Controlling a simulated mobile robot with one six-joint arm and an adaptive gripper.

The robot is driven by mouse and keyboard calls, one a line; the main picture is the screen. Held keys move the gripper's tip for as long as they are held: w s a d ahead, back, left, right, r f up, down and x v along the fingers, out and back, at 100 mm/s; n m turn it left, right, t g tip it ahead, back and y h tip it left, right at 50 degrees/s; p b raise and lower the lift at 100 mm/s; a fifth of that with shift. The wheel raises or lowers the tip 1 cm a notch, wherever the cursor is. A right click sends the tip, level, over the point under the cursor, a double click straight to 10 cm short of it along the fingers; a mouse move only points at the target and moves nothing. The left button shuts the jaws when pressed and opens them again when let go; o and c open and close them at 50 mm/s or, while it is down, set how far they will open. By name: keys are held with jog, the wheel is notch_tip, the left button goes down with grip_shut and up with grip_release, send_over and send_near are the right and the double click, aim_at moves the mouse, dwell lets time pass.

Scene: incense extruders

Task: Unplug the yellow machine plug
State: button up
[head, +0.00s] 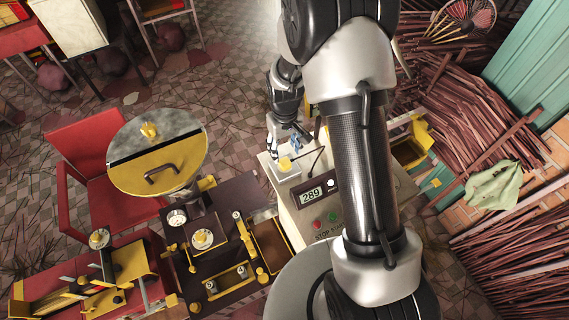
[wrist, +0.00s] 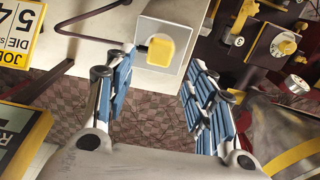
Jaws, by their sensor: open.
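The yellow plug (wrist: 159,51) sits in a pale square socket plate (wrist: 178,18) on the cream machine cabinet (wrist: 105,38). In the head view the plug (head: 285,164) shows on top of the cabinet (head: 300,222), left of my arm. My gripper (wrist: 160,64) is open, with blue-padded fingers on either side of the plug in the wrist view. Visible gaps separate the fingers from the plug there, and nothing is between the pads. In the head view my gripper (head: 286,138) is just above the plug, partly hidden by my arm; the depth gap is unclear.
A dark rod (wrist: 90,20) bends over the cabinet beside my gripper. The cabinet carries a display reading 289 (head: 311,196) and green and red buttons. A dark machine with yellow parts (head: 203,238) stands to the left. Stick bundles (head: 470,110) lie at right.

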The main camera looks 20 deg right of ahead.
aim_at(285, 161)
notch_tip(285, 161, down, 8)
jog(key=b, duration=0.5)
jog(key=shift+r, duration=0.25)
jog(key=shift+b, duration=0.3)
jog(key=shift+c, duration=0.4)
dwell(0.4)
grip_shut()
dwell(0.5)
jog(key=shift+r, duration=0.25)
jog(key=shift+r+p, duration=1.75)
jog(key=shift+r, duration=1.1)
